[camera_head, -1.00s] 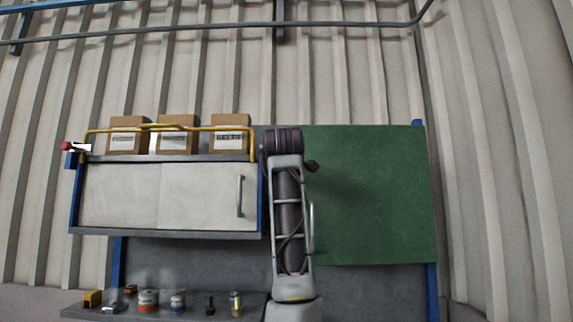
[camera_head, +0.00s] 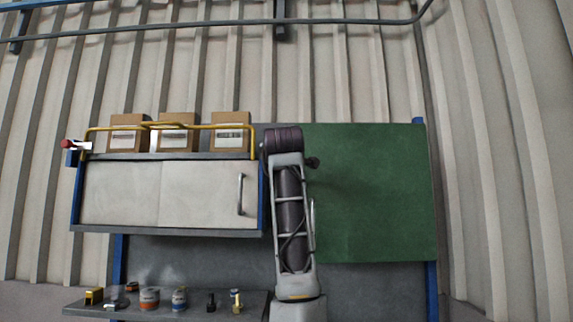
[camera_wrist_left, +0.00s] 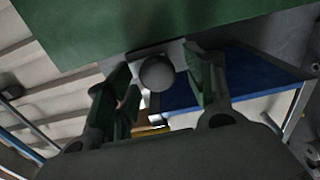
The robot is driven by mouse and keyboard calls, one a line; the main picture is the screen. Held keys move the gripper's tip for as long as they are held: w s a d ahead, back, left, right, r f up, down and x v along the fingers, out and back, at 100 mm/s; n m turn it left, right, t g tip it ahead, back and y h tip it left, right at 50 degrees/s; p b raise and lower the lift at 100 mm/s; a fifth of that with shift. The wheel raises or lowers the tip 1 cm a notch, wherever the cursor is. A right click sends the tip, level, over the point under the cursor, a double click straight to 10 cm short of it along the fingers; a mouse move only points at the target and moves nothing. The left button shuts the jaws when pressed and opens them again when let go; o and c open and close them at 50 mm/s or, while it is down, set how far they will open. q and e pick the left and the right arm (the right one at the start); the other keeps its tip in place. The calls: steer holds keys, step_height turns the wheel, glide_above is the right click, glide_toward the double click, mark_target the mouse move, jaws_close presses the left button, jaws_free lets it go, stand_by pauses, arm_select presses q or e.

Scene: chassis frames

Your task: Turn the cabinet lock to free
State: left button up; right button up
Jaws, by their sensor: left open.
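The cabinet (camera_head: 120,195) is at the left of the head view, with pale doors, blue edges and an upright metal handle (camera_head: 240,195) at its right. In the left wrist view, a round grey knob (camera_wrist_left: 156,73) sits on a light plate beside a green panel. It looks like the lock, but its setting cannot be read. My left gripper (camera_wrist_left: 157,84) is open, with one finger on each side of the knob; contact cannot be told. In the head view my arm stands upright just right of the cabinet, and its gripper cannot be made out. My right gripper is not in view.
Cardboard boxes (camera_head: 176,134) stand on top of the cabinet behind a yellow rail (camera_head: 200,127). A green board (camera_head: 375,195) is right of my arm. A lower shelf (camera_head: 255,303) holds several small cans and items. A red-ended fitting (camera_head: 67,143) projects at the cabinet's upper left.

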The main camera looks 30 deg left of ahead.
arm_select(q)
steer(key=v, duration=1.2)
stand_by(0.3)
stand_by(0.7)
